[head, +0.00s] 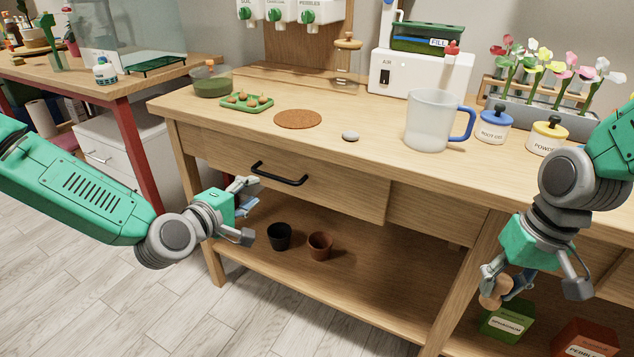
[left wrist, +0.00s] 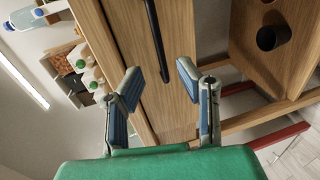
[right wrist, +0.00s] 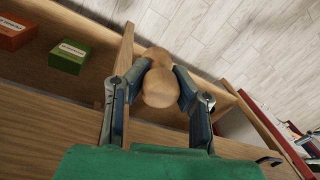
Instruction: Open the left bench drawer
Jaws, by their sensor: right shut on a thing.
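The left bench drawer (head: 330,184) has a wooden front that stands slightly proud of the panel to its right; its inside does not show. Its black bar handle (head: 279,173) runs along the front. My left gripper (head: 250,211) is open and empty, in front of and below the handle's left end. In the left wrist view, the handle (left wrist: 157,40) lies beyond the gap between the open fingers, apart from them. My right gripper (head: 520,289) is shut on a rounded tan wooden thing (right wrist: 160,87), below the bench top at the right. It also shows in the head view (head: 495,291).
Two small pots (head: 320,245) stand on the lower shelf. The floor before the drawer is clear.

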